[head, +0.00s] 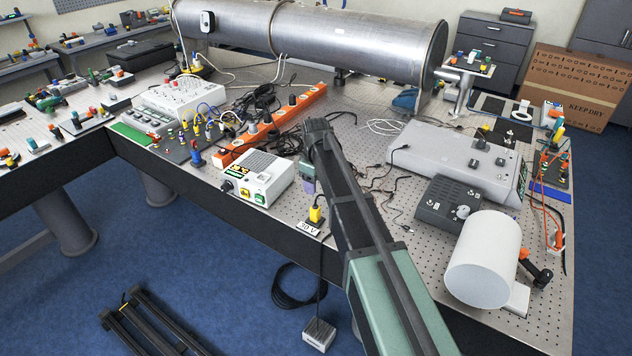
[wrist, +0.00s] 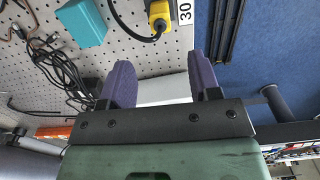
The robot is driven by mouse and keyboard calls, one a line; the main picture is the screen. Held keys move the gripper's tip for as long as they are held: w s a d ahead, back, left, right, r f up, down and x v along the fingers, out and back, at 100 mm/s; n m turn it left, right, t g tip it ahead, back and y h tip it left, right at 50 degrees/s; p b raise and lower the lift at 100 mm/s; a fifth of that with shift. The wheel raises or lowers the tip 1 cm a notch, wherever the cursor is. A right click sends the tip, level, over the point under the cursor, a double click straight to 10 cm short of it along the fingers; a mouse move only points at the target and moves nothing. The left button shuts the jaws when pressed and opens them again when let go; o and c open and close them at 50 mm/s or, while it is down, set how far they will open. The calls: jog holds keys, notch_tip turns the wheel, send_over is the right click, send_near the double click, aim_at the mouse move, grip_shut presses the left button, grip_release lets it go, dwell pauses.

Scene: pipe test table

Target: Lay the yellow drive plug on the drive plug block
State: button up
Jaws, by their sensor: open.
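A yellow plug (head: 317,213) with a dark base and a cable sits at the table's front edge, beside a white label reading 30 V (head: 308,228). I take it for the drive plug. It also shows in the wrist view (wrist: 160,18) at the top, beyond my fingertips. My gripper (head: 309,178) is near this edge, just behind the plug in the head view. In the wrist view its purple fingers (wrist: 162,78) are apart with nothing held between them. A teal block (wrist: 82,22) lies left of the plug; I cannot tell whether it is the drive plug block.
A white supply box (head: 257,176) stands left of my gripper, with an orange power strip (head: 277,125) behind it. Loose black cables (wrist: 50,60) lie on the perforated table. A grey instrument (head: 455,155) and white cylinder (head: 484,258) stand to the right. Blue floor lies beyond the edge.

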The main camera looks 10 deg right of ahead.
jog(key=s+m, duration=0.8)
jog(key=s, duration=1.9)
jog(key=shift+s+m, duration=0.25)
jog(key=shift+m, duration=0.15)
jog(key=shift+f, duration=0.1)
